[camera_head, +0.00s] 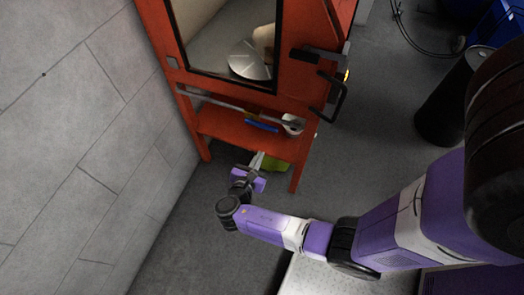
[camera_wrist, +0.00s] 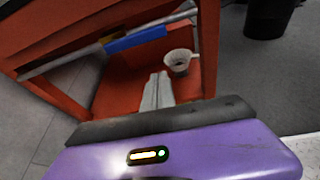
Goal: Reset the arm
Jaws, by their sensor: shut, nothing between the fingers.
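My arm reaches from the right side of the head view toward the lower front of a red cabinet (camera_head: 297,75). My gripper (camera_head: 258,158) is at the arm's far end, in front of the cabinet's low open shelf (camera_head: 225,124). In the wrist view, the two grey fingers of my gripper (camera_wrist: 159,76) lie side by side, shut and empty. They overlap the red shelf in that picture; whether they touch it cannot be told.
A grey block wall (camera_head: 75,130) stands left. A black bin (camera_head: 455,105) stands right; grey floor between is clear.

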